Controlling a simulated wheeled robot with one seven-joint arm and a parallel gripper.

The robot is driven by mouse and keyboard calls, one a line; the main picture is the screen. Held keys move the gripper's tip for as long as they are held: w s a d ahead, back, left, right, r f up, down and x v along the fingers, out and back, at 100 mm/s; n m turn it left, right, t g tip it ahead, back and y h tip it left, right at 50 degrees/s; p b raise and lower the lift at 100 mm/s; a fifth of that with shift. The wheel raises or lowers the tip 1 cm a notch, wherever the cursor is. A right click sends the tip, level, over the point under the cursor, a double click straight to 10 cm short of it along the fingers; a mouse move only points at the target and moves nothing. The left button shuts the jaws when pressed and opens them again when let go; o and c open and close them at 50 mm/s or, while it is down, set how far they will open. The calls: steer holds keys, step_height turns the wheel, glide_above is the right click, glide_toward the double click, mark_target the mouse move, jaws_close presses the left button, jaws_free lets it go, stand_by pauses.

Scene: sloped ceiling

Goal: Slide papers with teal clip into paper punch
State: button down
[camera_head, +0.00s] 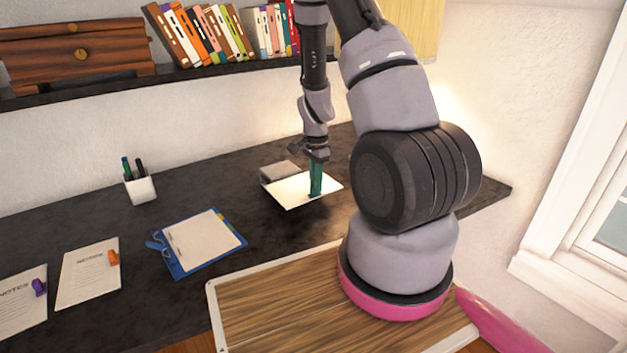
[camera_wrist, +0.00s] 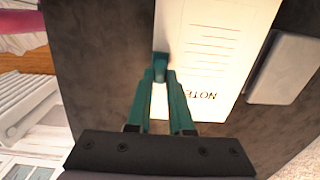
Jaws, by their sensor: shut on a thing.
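The papers, a white sheet headed NOTES, lie over the dark desk in the head view (camera_head: 292,190) and in the wrist view (camera_wrist: 215,55). The teal clip (camera_wrist: 160,66) is at their edge. My gripper (camera_wrist: 161,76) has teal fingers closed together on the clip; in the head view my gripper (camera_head: 315,190) points down at the papers' right part and hides the clip. The grey paper punch (camera_head: 280,172) is right behind the papers, and it shows at the right of the wrist view (camera_wrist: 285,68). The papers' edge is close beside it; I cannot tell whether they touch.
A blue clipboard (camera_head: 200,242) and two more note sheets with purple (camera_head: 22,305) and orange clips (camera_head: 90,272) lie on the desk's left. A white pen cup (camera_head: 140,190) stands near the wall. A bookshelf (camera_head: 130,90) hangs above. Desk between cup and punch is clear.

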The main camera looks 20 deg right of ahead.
mark_target(296, 179)
steer(key=shift+f, duration=0.1)
steer(key=shift+f, duration=2.65)
steer(key=shift+w+a, duration=0.35)
steer(key=shift+w, duration=1.45)
steer(key=shift+w+a, duration=0.35)
steer(key=shift+w, duration=1.5)
steer(key=shift+w+a, duration=0.35)
steer(key=shift+w, duration=1.45)
steer(key=c, duration=0.7)
jaws_free()
steer(key=shift+c, duration=0.2)
step_height(296, 179, up, 11)
steer(key=shift+f, duration=0.15)
